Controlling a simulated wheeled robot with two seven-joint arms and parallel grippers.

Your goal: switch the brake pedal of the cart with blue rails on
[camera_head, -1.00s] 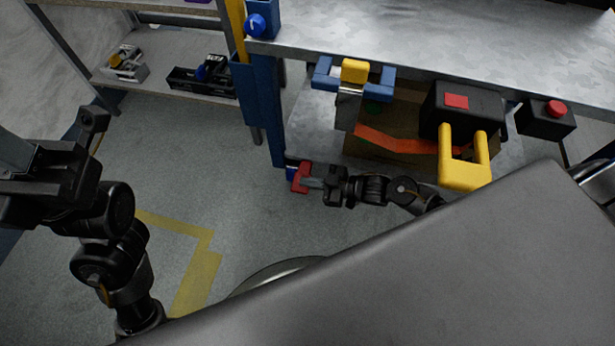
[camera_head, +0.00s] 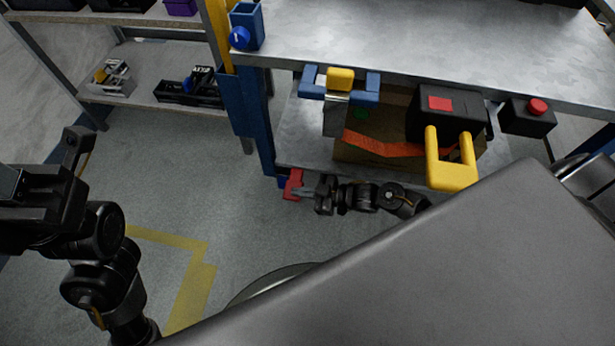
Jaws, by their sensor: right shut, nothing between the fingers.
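The cart with blue rails has a grey metal top (camera_head: 400,55) and a blue corner post (camera_head: 263,130). Its red brake pedal (camera_head: 291,184) sits low by the foot of that post. My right gripper (camera_head: 300,191) is shut and empty, and its tips are right at the pedal. I cannot tell whether they touch it. My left gripper (camera_head: 76,155) is at the left, far from the cart, with a finger pointing up. Its jaw state is unclear.
A brown box (camera_head: 360,152) is on the cart's lower shelf. A black box with a yellow handle (camera_head: 447,175) and a red-button box (camera_head: 530,116) are at the right. A shelf (camera_head: 140,60) stands at the back left. Floor left of the cart is clear, with yellow tape (camera_head: 190,290).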

